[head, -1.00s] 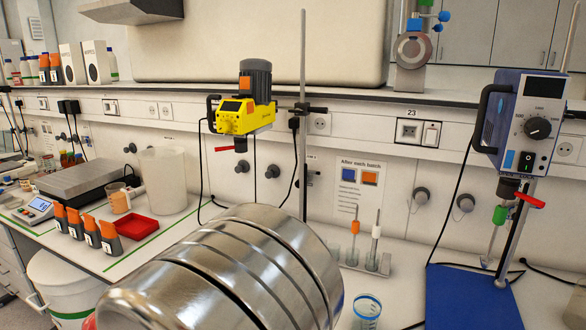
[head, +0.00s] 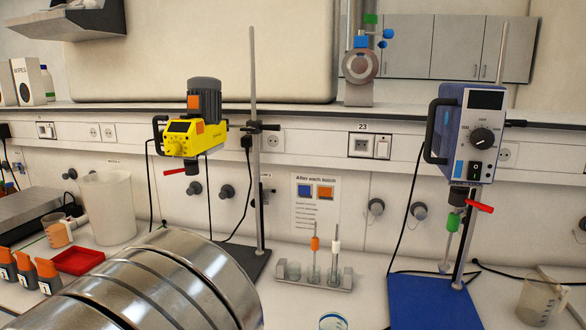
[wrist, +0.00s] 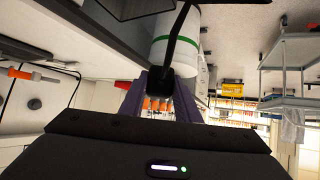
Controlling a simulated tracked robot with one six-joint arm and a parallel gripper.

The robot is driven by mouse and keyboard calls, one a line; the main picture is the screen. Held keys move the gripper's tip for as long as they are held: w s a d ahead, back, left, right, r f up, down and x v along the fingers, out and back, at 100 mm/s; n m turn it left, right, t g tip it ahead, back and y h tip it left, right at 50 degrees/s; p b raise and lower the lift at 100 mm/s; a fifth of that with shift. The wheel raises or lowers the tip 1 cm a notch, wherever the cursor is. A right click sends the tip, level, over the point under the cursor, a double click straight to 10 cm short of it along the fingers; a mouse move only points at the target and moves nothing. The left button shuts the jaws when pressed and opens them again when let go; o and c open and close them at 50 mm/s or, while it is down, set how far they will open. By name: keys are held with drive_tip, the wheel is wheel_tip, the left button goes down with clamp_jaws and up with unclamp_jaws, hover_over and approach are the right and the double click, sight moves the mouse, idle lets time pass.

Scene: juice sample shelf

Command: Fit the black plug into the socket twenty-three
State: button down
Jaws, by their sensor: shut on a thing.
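The socket labelled 23 (head: 362,145) is a square outlet in the white wall channel, right of centre in the head view. A switch plate (head: 383,147) sits directly to its right. Nothing is plugged into it. My gripper (wrist: 158,80) shows in the wrist view with its purple fingers closed on the black plug (wrist: 160,87). A black cable runs from the plug up to the top of that view. The plug's pins cannot be made out. The gripper and plug do not show in the head view, so their distance to the socket cannot be told.
A yellow stirrer (head: 185,137) hangs on a stand left of the socket, and a blue stirrer (head: 475,135) stands to its right. A rack with tubes (head: 315,277) is on the bench below.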

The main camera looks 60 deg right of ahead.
drive_tip(key=d+r+g+h, duration=0.15)
drive_tip(key=d+r, duration=0.35)
drive_tip(key=d, duration=0.6)
drive_tip(key=d+r+g+h, duration=0.1)
drive_tip(key=d+r+h, duration=0.25)
drive_tip(key=d, duration=0.65)
drive_tip(key=d+r+g+h, duration=0.1)
drive_tip(key=d+r, duration=0.4)
drive_tip(key=d, duration=0.6)
drive_tip(key=s+d+r+g+h, duration=0.1)
drive_tip(key=s+d+r+h, duration=0.2)
drive_tip(key=d, duration=0.4)
drive_tip(key=s+d+r+n+g, duration=0.1)
drive_tip(key=s+d+r, duration=0.25)
drive_tip(key=d, duration=0.25)
drive_tip(key=s+d+r+g+h, duration=0.2)
drive_tip(key=s+d+r, duration=0.15)
drive_tip(key=d, duration=0.35)
drive_tip(key=s+d+r+g, duration=0.3)
drive_tip(key=s+d, duration=0.3)
drive_tip(key=s, duration=0.4)
drive_tip(key=s+d+r+m+g+h, duration=0.1)
drive_tip(key=s+d+r+g, duration=0.2)
drive_tip(key=s, duration=0.7)
drive_tip(key=s+d+r+m+g+h, duration=0.1)
drive_tip(key=s+d+r+g, duration=0.3)
drive_tip(key=s, duration=0.7)
drive_tip(key=d+r, duration=0.2)
drive_tip(key=d, duration=0.2)
drive_tip(key=shift+d, duration=0.3)
